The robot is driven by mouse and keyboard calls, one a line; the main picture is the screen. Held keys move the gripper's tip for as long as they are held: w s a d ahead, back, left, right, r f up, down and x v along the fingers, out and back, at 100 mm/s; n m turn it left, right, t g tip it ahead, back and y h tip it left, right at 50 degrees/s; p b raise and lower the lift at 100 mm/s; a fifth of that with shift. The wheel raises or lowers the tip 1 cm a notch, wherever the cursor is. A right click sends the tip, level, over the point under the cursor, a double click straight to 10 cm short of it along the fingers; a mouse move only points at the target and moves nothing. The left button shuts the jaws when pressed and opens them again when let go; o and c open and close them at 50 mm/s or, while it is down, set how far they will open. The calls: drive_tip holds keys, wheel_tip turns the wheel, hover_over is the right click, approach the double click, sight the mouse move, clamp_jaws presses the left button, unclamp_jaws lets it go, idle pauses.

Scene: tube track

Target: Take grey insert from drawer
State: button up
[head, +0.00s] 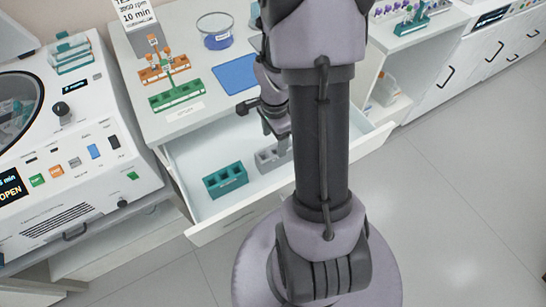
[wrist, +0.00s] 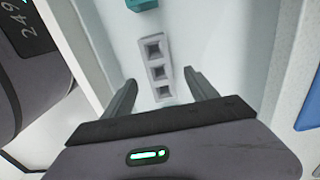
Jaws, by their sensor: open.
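The grey insert (head: 268,160) lies in the open white drawer (head: 203,233), to the right of a teal insert (head: 225,179). In the wrist view the grey insert (wrist: 158,68) shows as a narrow block with a row of square holes. My gripper (wrist: 160,88) is open, with one finger on each side of the insert's near end. I cannot tell how far above the insert the fingers are. In the head view my gripper (head: 275,128) is over the drawer, and my arm hides the drawer's right part.
The counter above the drawer holds a green rack (head: 177,95), an orange rack (head: 163,69), a blue mat (head: 236,74) and a clear blue-banded bowl (head: 215,31). A centrifuge (head: 70,140) stands at the left. The drawer walls surround my gripper closely.

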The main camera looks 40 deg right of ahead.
drive_tip(key=f+b, duration=0.1)
drive_tip(key=f, duration=0.3)
drive_tip(key=f+b, duration=0.2)
drive_tip(key=f, duration=0.2)
drive_tip(key=shift+s+d+b, duration=0.1)
drive_tip(key=shift+d+b, duration=0.1)
drive_tip(key=shift+b, duration=0.1)
drive_tip(key=shift+r, duration=0.15)
drive_tip(key=c, duration=1.4)
wheel_tip(320, 180, up, 10)
drive_tip(key=p, duration=0.4)
drive_tip(key=shift+p, duration=0.35)
drive_tip(key=shift+r, duration=0.1)
wheel_tip(320, 180, up, 5)
drive_tip(key=p, duration=0.4)
hover_over(275, 153)
drive_tip(key=shift+s+a, duration=0.3)
drive_tip(key=shift+s, duration=0.1)
